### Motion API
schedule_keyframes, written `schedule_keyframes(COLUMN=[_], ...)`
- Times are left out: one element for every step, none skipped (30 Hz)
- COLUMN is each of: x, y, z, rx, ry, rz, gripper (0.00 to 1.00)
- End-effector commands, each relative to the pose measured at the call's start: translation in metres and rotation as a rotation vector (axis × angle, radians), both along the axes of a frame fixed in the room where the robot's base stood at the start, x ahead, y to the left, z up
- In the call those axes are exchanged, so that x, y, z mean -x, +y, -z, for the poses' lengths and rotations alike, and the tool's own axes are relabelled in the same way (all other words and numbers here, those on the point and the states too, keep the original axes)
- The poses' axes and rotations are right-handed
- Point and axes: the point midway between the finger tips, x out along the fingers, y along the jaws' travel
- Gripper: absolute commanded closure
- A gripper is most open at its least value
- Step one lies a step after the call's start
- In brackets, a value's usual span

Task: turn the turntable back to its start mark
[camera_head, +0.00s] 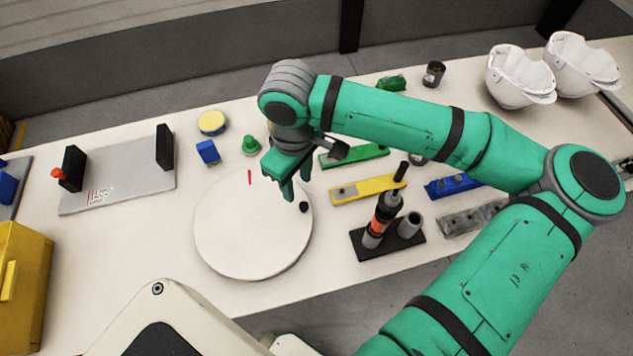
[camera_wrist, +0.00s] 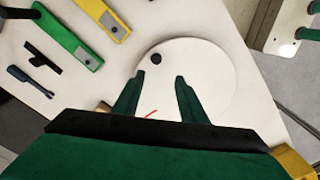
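The turntable (camera_head: 240,235) is a round white disc lying on the table; it also shows in the wrist view (camera_wrist: 215,75). A small black knob (camera_head: 304,207) stands near its right edge in the head view, and shows just beyond my fingertips in the wrist view (camera_wrist: 156,58). A short red line (camera_head: 250,177) lies near the disc's far edge; part of it shows between my fingers in the wrist view (camera_wrist: 151,113). My gripper (camera_head: 296,190) is over the disc's upper right part, pointing down. Its fingers are apart and empty in the wrist view (camera_wrist: 160,78).
A black stand with a screwdriver (camera_head: 385,215) is right of the disc. Yellow (camera_head: 350,192) and green (camera_head: 345,157) bars lie beyond it. A blue block (camera_head: 208,152) and green knob (camera_head: 251,145) are at the back.

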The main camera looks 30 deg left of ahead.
Motion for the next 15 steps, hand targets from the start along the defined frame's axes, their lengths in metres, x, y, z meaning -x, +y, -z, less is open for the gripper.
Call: schedule_keyframes(x=[-0.001, -0.001, -0.002, -0.002, -0.002, -0.002, -0.001, -0.001, -0.001, -0.001, -0.001, -0.001, -0.001, -0.001, -0.001], y=[-0.004, -0.005, -0.006, -0.006, -0.006, -0.006, -0.006, -0.006, -0.005, -0.005, -0.005, -0.005, -0.005, -0.005, -0.005], z=[0.0, 0.001, 0.004, 0.006, 0.009, 0.013, 0.018, 0.022, 0.029, 0.034, 0.04, 0.047, 0.053, 0.058, 0.065], rx=[0.014, 0.018, 0.022, 0.023, 0.023, 0.023, 0.023, 0.023, 0.021, 0.022, 0.022, 0.022, 0.021, 0.022, 0.021], ry=[-0.004, -0.005, -0.004, -0.004, -0.004, -0.003, -0.002, -0.002, -0.003, -0.002, -0.003, -0.002, -0.002, -0.003, -0.003], rz=[0.002, 0.003, 0.004, 0.004, 0.004, 0.004, 0.004, 0.003, 0.002, 0.002, 0.002, 0.002, 0.002, 0.001, 0.001], gripper=[0.62, 0.62, 0.62, 0.62, 0.62, 0.62, 0.62, 0.62, 0.62, 0.62, 0.62, 0.62, 0.62, 0.62, 0.62])
